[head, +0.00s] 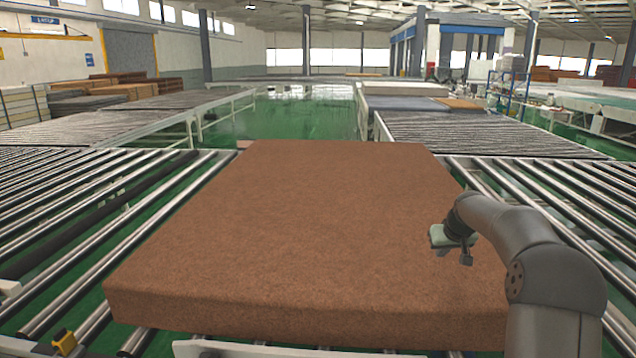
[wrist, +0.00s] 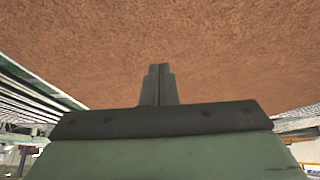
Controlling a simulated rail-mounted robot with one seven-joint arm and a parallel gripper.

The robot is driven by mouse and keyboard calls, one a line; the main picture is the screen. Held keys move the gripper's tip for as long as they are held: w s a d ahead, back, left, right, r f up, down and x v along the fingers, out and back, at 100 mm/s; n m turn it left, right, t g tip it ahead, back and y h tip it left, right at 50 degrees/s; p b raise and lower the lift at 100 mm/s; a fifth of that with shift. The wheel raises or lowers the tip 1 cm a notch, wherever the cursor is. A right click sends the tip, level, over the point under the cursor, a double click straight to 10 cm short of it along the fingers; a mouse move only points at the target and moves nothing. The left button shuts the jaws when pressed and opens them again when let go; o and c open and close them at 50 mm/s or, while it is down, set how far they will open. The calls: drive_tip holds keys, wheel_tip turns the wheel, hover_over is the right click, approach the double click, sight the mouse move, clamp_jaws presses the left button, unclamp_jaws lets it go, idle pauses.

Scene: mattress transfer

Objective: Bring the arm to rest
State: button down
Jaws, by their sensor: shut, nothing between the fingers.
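My arm reaches in from the lower right of the head view, and my gripper (head: 467,258) hangs over the right part of a large brown mattress (head: 300,220). In the wrist view my gripper (wrist: 159,68) has its two dark fingers together, with nothing between them. The brown mattress surface (wrist: 230,45) fills the upper part of that view, beyond the fingertips. I cannot tell the exact gap between fingertips and mattress.
The mattress lies across the middle, between a left roller conveyor (head: 60,190) and a right roller conveyor (head: 570,195). More conveyors and stacked slabs (head: 130,90) stand farther back. Green floor (head: 285,115) is clear beyond the mattress. A yellow fitting (head: 64,342) sits at lower left.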

drive_tip(key=s+a+r+g, duration=0.2)
drive_tip(key=s+a+r, duration=0.1)
drive_tip(key=s+a, duration=0.65)
drive_tip(key=s+a+f+g, duration=0.1)
drive_tip(key=s+a+f, duration=0.1)
drive_tip(key=s, duration=1.1)
drive_tip(key=s+a+f+g, duration=0.1)
drive_tip(key=s+a+f, duration=0.1)
drive_tip(key=s, duration=1.1)
drive_tip(key=s+a+f+g, duration=0.1)
drive_tip(key=s+a+f, duration=0.1)
drive_tip(key=s, duration=1)
drive_tip(key=shift+s+a+m, duration=0.3)
drive_tip(key=shift+s+a, duration=0.1)
drive_tip(key=shift+a, duration=0.25)
